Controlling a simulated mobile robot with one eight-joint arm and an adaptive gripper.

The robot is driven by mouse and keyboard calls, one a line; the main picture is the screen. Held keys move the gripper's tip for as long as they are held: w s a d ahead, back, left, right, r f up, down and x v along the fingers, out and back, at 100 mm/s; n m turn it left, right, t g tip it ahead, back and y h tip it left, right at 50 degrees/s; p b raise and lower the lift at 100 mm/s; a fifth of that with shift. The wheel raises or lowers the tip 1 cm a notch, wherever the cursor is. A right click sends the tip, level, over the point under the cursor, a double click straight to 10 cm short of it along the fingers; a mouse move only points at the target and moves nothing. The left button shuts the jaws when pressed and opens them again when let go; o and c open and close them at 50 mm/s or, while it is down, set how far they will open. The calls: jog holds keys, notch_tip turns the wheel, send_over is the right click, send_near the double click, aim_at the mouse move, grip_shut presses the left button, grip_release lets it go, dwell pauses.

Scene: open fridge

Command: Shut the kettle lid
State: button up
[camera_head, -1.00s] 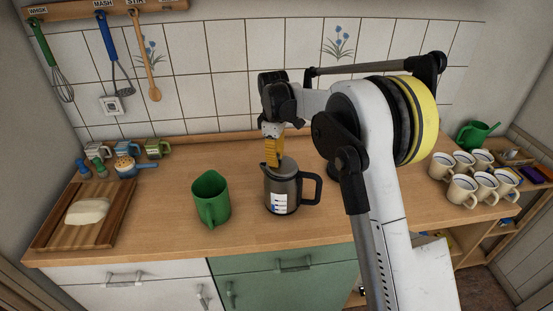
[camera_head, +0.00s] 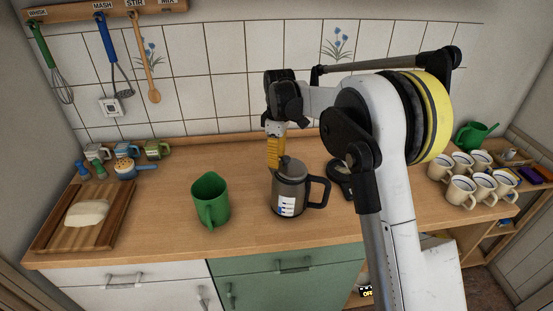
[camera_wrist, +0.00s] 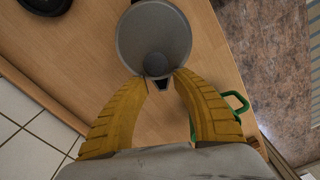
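The kettle (camera_head: 290,187) is dark grey metal with a black handle on the right and a white level window. It stands upright on the counter. In the wrist view its round top (camera_wrist: 140,35) shows from above, with a round knob near the spout. The lid (camera_head: 290,167) appears to lie down across the top; whether it is fully seated I cannot tell. My gripper (camera_head: 274,164) points down at the left, spout side of the kettle. In the wrist view its yellow fingertips (camera_wrist: 160,80) are apart, on either side of the spout; contact is unclear.
A green jug (camera_head: 210,200) stands to the left. A dark round kettle base (camera_head: 340,178) lies behind the handle. Several mugs (camera_head: 461,189) stand at the right; a wooden board (camera_head: 50,236) lies at the left. The front middle counter is clear.

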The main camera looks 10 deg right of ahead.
notch_tip(320, 180, up, 12)
jog(key=shift+d, duration=0.15)
dwell(0.5)
jog(key=shift+s, duration=0.1)
